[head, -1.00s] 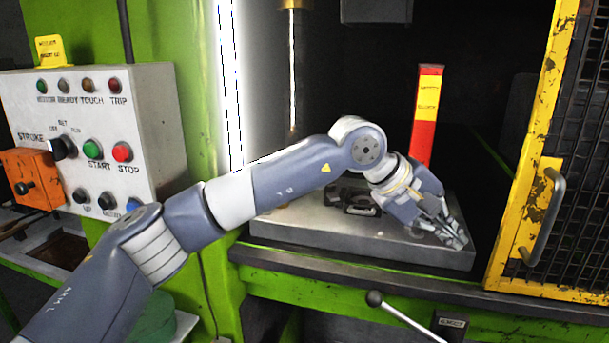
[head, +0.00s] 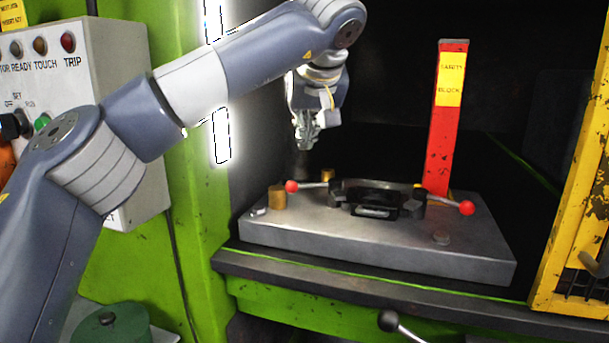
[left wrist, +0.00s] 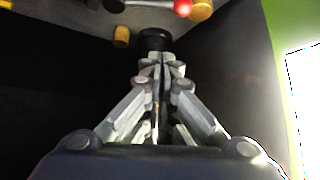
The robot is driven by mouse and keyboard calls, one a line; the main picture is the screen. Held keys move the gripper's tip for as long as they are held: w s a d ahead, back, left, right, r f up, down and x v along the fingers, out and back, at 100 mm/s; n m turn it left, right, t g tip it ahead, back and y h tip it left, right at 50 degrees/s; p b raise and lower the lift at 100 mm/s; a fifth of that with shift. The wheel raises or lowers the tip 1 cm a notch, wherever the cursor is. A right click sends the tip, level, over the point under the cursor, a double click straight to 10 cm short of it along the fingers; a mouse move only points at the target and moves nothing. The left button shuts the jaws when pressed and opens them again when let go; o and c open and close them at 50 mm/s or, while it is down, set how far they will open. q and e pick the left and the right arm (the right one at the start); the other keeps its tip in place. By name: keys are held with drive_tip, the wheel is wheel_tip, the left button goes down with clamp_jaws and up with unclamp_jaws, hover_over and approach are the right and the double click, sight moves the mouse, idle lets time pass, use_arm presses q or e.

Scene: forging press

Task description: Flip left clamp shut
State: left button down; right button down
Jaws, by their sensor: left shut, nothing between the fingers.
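The left clamp has a lever with a red ball knob (head: 291,186) that points out to the left, low over the steel die plate (head: 370,245). The right clamp's red knob (head: 467,208) sticks out to the right. Between them is a dark die block (head: 375,197). My left gripper (head: 307,148) is shut and empty, pointing down above the back left of the plate, apart from the left knob. In the left wrist view my shut fingers (left wrist: 154,48) point toward the top, where the red knob (left wrist: 183,8) shows at the edge. My right gripper is out of view.
Brass posts (head: 278,197) stand beside the left lever. A yellow mesh guard (head: 575,200) is at the right, and a control box (head: 125,100) at the left. The plate's front is clear.

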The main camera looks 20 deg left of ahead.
use_arm(q)
drive_tip(key=p+x, duration=0.1)
drive_tip(key=x, duration=0.9)
drive_tip(key=shift+s+d+f, duration=0.15)
drive_tip(key=shift+s+d, duration=0.1)
drive_tip(key=shift+d, duration=0.05)
drive_tip(key=shift+s+d+f, duration=0.1)
drive_tip(key=shift+s+d, duration=0.25)
drive_tip(key=shift+s, duration=0.4)
drive_tip(key=shift+s+d+f, duration=0.15)
drive_tip(key=shift+s+d, duration=0.2)
drive_tip(key=shift+s, duration=0.4)
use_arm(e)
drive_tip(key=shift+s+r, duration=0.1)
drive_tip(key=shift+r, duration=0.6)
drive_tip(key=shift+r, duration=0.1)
